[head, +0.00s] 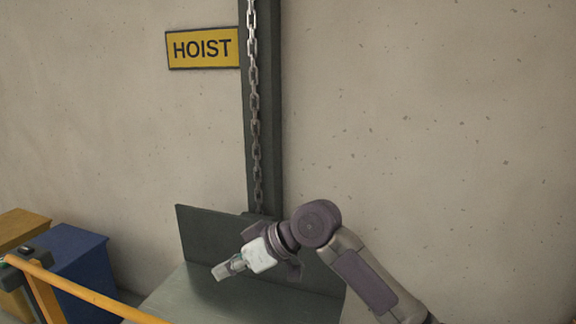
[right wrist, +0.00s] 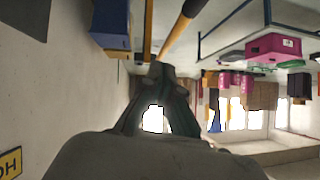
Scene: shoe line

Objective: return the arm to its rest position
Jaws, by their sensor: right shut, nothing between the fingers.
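My right arm comes in from the lower right of the head view and bends over the grey-green metal platform. My right gripper (head: 222,271) points to the lower left above the platform, shut and empty. In the right wrist view its fingers (right wrist: 156,76) come together at the tips. My left gripper does not show in either view.
A steel chain (head: 254,110) hangs along a dark post (head: 268,150) beside a yellow HOIST sign (head: 203,48). The platform (head: 225,297) has an upright back panel (head: 207,236). A yellow rail (head: 90,293), a blue box (head: 72,266) and a tan box (head: 20,226) stand left.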

